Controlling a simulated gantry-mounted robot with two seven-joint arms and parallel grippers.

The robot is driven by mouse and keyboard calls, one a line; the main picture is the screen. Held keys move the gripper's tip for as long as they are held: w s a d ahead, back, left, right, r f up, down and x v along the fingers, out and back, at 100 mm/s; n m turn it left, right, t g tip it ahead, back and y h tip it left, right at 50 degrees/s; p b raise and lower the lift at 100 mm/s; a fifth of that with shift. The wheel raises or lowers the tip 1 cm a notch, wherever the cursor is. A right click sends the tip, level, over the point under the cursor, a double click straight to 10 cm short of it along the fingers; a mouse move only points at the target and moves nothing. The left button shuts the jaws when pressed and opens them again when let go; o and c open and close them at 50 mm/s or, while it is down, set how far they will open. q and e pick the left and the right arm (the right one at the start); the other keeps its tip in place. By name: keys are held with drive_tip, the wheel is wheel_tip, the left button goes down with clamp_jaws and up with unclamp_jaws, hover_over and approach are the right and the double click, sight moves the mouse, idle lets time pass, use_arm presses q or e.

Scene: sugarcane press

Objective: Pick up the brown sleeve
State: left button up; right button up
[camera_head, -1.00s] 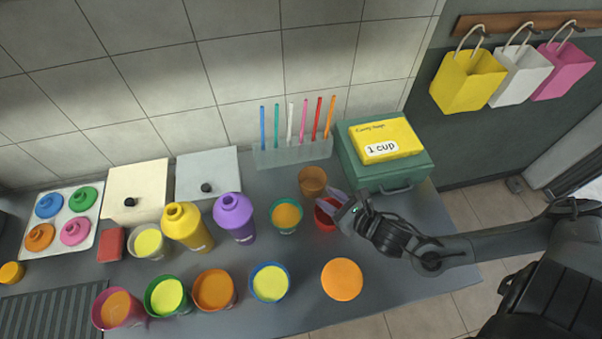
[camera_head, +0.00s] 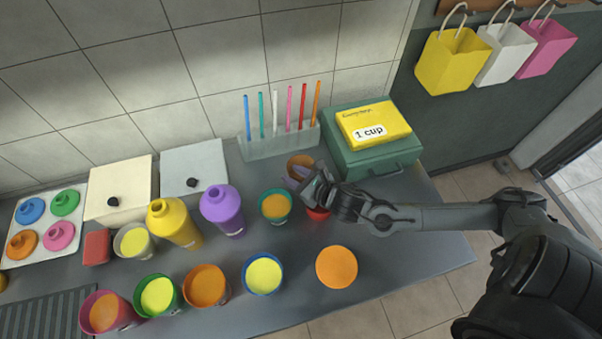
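The brown sleeve (camera_head: 300,162), a short brown cup-like ring, stands on the counter at the back, in front of the straw rack and left of the green box. A red sleeve or cup (camera_head: 318,214) is partly hidden below the gripper. My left gripper is not in view.
A teal cup with orange content (camera_head: 275,206) stands close left of the gripper. A purple bottle (camera_head: 222,210) and yellow bottle (camera_head: 175,224) are further left. The straw rack (camera_head: 280,142) and green box (camera_head: 375,155) stand behind. An orange disc (camera_head: 336,266) lies in front.

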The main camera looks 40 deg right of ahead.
drive_tip(key=shift+w+f, duration=0.1)
drive_tip(key=shift+w, duration=0.05)
drive_tip(key=shift+c, duration=0.5)
clamp_jaws()
